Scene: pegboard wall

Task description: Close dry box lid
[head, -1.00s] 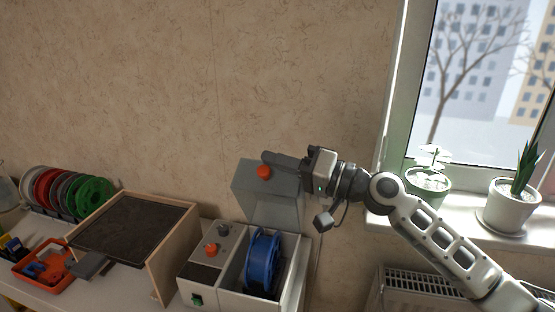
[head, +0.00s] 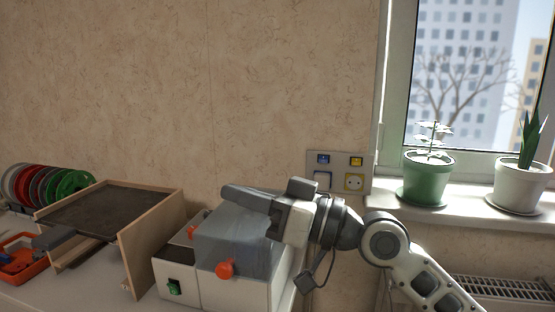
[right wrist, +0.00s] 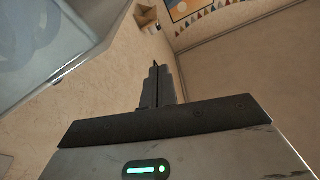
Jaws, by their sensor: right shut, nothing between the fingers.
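The dry box (head: 235,295) is a white box on the bench. The blue spool inside is hidden. I cannot tell whether the lid is flush with the rim. My right gripper (head: 228,190) is shut and empty, pointing left just above the lid's upper rear part; whether it touches the lid is unclear. Its closed fingers show in the right wrist view (right wrist: 157,66), with a greyish translucent panel at upper left. My left gripper is not in view.
A wooden-sided frame with a dark plate (head: 110,210) stands left of the box. Colored spools (head: 45,187) and an orange tray (head: 22,262) lie farther left. A wall socket panel (head: 338,172) is behind my arm; potted plants (head: 427,178) stand on the sill.

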